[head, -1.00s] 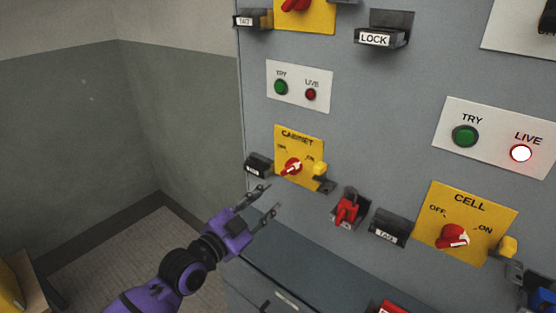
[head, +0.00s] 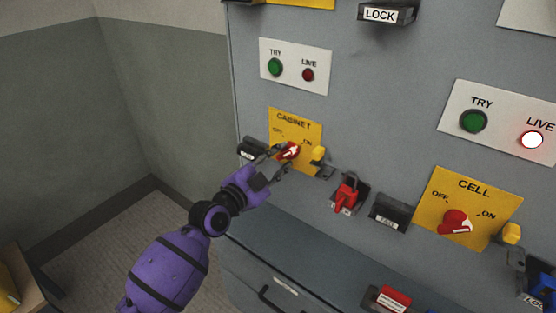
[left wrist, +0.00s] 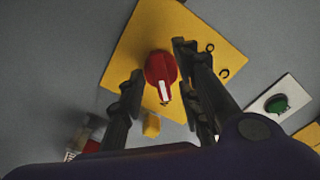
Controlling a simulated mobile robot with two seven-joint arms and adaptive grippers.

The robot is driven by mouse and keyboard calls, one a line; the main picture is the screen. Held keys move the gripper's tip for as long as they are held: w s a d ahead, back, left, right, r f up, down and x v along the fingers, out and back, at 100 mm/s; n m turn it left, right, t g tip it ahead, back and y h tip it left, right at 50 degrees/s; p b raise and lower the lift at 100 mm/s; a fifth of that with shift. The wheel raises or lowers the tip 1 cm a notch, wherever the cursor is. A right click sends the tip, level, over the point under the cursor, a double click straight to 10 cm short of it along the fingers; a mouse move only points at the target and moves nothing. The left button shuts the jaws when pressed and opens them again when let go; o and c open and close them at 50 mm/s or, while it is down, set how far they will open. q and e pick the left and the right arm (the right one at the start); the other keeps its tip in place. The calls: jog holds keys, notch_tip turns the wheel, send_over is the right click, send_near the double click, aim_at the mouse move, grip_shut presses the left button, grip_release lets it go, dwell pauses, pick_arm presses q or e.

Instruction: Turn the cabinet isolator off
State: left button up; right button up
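The cabinet isolator is a yellow plate (head: 280,122) lettered CABINET, with a red rotary knob (head: 291,151), on the grey panel. The knob also shows in the left wrist view (left wrist: 160,68), with its white mark towards the bottom of that picture. That is the right, ON side in the head view. My left gripper (head: 281,159) is open at the knob, with the fingers partly covering its left side. In the left wrist view, the gripper fingers (left wrist: 157,84) stand either side of the knob, with gaps visible. My right gripper is not in view.
A yellow tab (head: 318,154) sticks out right of the knob, and a black tag holder (head: 252,151) lies left. A red padlock (head: 347,194) hangs at lower right. The cell isolator (head: 456,222) is further right. The cell LIVE lamp (head: 532,140) glows; the cabinet's (head: 308,75) is dark.

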pick_arm(q)
jog(key=shift+w+f, duration=0.1)
jog(key=shift+w, duration=0.05)
jog(key=shift+c, duration=0.2)
grip_shut()
jog(key=shift+n, duration=0.3)
jog(key=n, duration=0.8)
jog(key=shift+s+d, duration=0.2)
jog(key=shift+s+d+n+p, duration=0.1)
jog(key=shift+n+p, duration=0.25)
jog(key=shift+n, duration=1.95)
jog(key=shift+s+d+n+p, duration=0.1)
jog(key=shift+n+p, duration=0.25)
jog(key=shift+n, duration=1.95)
jog(key=shift+o, duration=0.2)
grip_release()
